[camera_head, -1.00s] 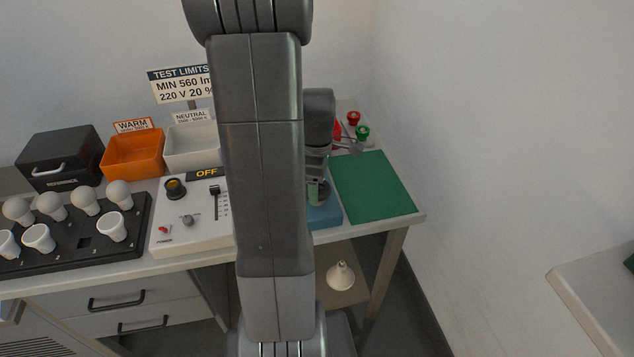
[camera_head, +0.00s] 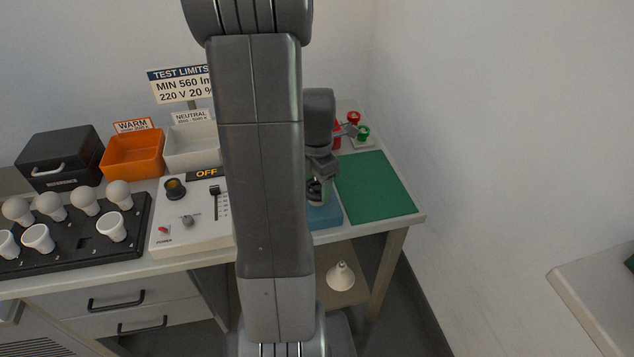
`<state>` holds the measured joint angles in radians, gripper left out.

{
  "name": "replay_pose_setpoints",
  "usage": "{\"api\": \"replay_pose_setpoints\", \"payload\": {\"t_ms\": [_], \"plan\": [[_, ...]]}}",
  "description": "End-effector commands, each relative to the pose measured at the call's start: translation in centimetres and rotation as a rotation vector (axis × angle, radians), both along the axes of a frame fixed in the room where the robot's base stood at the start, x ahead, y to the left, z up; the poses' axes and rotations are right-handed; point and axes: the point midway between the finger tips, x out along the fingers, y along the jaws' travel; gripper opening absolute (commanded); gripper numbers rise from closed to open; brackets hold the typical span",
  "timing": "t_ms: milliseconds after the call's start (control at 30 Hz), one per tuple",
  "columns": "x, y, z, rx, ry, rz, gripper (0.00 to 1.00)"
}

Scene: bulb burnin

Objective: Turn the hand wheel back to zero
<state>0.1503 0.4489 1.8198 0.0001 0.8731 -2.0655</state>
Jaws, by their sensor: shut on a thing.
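My gripper (camera_head: 319,182) points down over a blue-based unit (camera_head: 325,217) at the right part of the bench, just left of the green mat. It is shut on a small dark part on top of this unit, which I take to be the hand wheel (camera_head: 315,188). My own arm hides much of the unit and wheel. No zero mark or scale of the wheel is readable.
The green mat (camera_head: 374,187) lies clear at right. Red (camera_head: 353,117) and green (camera_head: 363,132) buttons stand behind it. A white console (camera_head: 178,239) with a slider, knob and OFF display is left. A black rack (camera_head: 85,257) holds several bulbs.

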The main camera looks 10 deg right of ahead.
Motion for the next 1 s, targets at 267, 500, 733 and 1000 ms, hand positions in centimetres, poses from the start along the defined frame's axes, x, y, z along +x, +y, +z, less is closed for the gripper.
{"api": "replay_pose_setpoints", "payload": {"t_ms": [267,500,733,1000], "plan": [[0.14,-0.03,0.14,-0.001,-0.005,0.041,0.42],[0.14,-0.03,0.14,-0.001,-0.005,0.042,0.42],[0.1,-0.02,0.11,-0.001,-0.004,0.041,0.87],[0.04,-0.01,0.1,-0.001,-0.001,0.041,0.87]]}}
